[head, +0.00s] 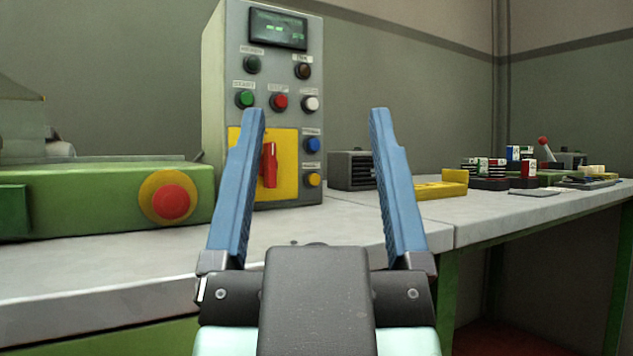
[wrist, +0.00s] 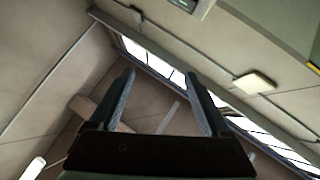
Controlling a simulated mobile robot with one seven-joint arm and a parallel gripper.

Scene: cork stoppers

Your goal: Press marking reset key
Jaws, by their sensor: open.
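A grey control cabinet (head: 215,80) stands upright on the bench, with a small lit display (head: 278,29) on top. Its face has a dark button (head: 252,64), a brown button (head: 303,71), a green button (head: 244,99), a red button (head: 279,102), a white button (head: 310,103), a blue button (head: 311,145) and a yellow button (head: 313,180). Their labels are too small to read, so I cannot tell which is the marking reset key. My gripper (head: 316,112) is open and empty in front of the cabinet; it also shows in the wrist view (wrist: 160,75).
A red rotary switch (head: 268,165) sits on a yellow plate. A green machine (head: 90,195) with a red emergency button (head: 171,202) is at left. A dark vented box (head: 352,170), yellow block (head: 440,188) and small stacked items stand rightward. The bench front (head: 130,270) is clear.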

